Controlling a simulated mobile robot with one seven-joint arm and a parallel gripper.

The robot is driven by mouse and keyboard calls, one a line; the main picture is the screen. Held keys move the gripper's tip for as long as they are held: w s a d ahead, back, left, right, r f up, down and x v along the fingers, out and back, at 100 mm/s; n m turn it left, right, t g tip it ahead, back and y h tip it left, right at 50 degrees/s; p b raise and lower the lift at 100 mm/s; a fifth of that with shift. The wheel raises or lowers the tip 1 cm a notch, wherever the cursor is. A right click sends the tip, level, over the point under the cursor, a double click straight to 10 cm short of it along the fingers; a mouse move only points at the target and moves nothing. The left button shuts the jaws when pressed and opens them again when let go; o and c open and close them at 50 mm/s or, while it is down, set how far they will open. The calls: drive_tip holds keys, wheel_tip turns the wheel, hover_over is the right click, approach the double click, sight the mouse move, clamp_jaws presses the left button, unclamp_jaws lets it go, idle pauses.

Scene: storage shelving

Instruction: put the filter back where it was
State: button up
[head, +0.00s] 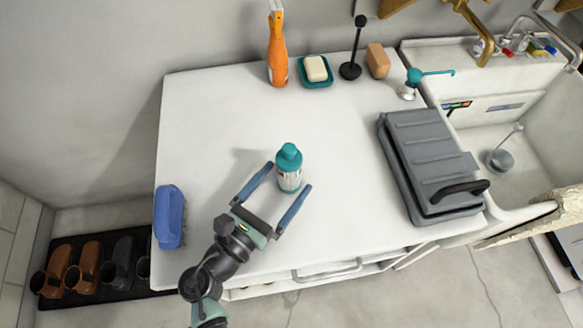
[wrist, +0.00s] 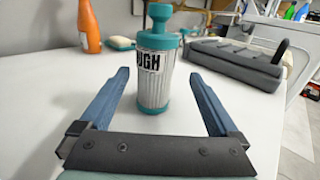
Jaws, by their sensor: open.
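The filter (head: 289,170) is a ribbed white cylinder with teal ends and a teal knob, with dark lettering on its label. It stands upright on the white counter. In the wrist view the filter (wrist: 155,75) is straight ahead, between the lines of the two fingers. My gripper (head: 280,177) is open, its blue fingers spread to either side of the filter in the head view. In the wrist view my gripper (wrist: 163,75) shows a clear gap between each finger and the filter. Nothing is held.
A grey lidded case (head: 425,150) stands right on the counter (head: 210,110), beside the sink (head: 490,130). A blue brush-like object (head: 169,216) lies at the left edge. An orange bottle (head: 277,55), soap dish (head: 316,70), black stand (head: 351,69) and tan block (head: 377,61) line the back.

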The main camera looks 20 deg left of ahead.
sight(298, 158)
drive_tip(key=w, duration=0.6)
drive_tip(key=shift+w+d+r, duration=0.25)
drive_tip(key=shift+d, duration=0.05)
clamp_jaws()
